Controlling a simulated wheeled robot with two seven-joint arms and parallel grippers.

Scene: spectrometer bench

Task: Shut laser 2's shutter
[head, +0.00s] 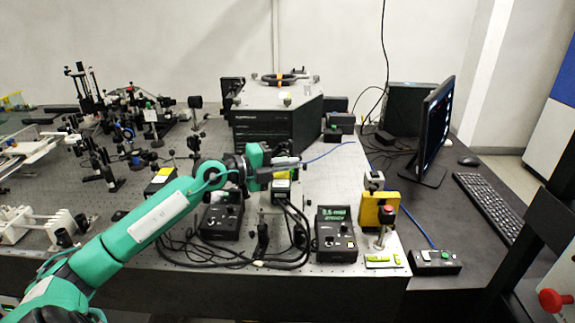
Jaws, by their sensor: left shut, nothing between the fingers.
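My left gripper (296,163) is shut and empty. It points right above the front middle of the optical bench (200,262), in front of the large black instrument (275,128). My right gripper is not in view.
Two black control boxes stand at the front; the right one (337,242) has a lit green display. A button box (434,261), monitor (436,130) and keyboard (490,207) lie further right. Optics crowd the left.

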